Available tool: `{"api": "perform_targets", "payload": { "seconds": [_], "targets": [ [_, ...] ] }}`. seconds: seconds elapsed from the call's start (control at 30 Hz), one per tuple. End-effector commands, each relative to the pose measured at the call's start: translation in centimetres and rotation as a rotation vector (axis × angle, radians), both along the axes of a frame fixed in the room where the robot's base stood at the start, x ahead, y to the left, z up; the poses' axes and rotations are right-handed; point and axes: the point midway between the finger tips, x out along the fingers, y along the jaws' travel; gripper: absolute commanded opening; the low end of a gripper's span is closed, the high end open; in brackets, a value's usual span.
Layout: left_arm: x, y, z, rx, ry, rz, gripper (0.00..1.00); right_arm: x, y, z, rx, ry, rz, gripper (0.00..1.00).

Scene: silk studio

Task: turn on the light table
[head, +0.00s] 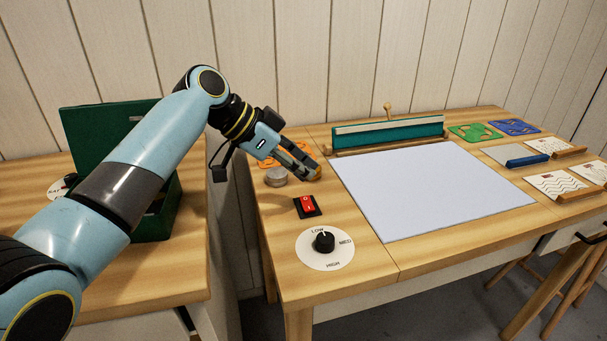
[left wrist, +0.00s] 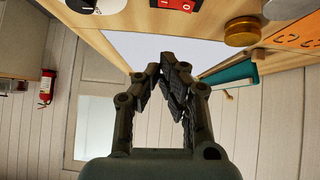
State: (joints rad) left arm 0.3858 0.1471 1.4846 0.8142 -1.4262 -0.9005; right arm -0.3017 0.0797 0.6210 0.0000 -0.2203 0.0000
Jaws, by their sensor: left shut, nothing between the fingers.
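The light table's pale panel (head: 428,189) is set in the wooden tabletop and looks evenly pale blue-white; I cannot tell from it whether it is lit. A red rocker switch (head: 307,206) on a black base sits left of the panel. Just in front of it is a round white dial plate with a black knob (head: 324,241), marked LOW, MED and HIGH. My left gripper (head: 314,172) is shut and empty, above the table behind the switch and apart from it. In the left wrist view its fingertips (left wrist: 172,62) meet, and the red switch (left wrist: 182,4) shows at the top edge. My right gripper is not in view.
A grey round knob or tin (head: 276,177) and an orange stencil (head: 270,162) lie near my left gripper. A green bar (head: 388,133) runs behind the panel. Stencils and pattern cards (head: 560,184) lie at the right. A green box (head: 110,130) stands on the left table.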

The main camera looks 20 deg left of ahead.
Motion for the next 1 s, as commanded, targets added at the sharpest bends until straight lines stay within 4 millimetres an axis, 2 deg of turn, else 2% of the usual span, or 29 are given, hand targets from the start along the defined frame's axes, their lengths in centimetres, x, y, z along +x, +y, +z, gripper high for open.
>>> {"api": "perform_targets", "payload": {
  "seconds": [0.03, 0.1, 0.4, 1.0],
  "targets": [
    [-0.8, 1.1, 0.3, 0.011, 0.001, 0.001, 0.00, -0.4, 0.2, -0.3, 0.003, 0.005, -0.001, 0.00],
    [-1.6, 2.0, 1.4, 0.011, 0.001, 0.002, 0.00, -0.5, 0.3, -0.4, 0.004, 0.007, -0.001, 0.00],
    [-3.9, 4.5, 4.8, 0.007, 0.003, 0.001, 0.00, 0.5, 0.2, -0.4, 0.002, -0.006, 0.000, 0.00],
    [-4.3, 4.8, 5.4, 0.004, 0.005, 0.001, 0.00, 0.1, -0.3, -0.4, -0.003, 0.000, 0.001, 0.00]
  ]
}}
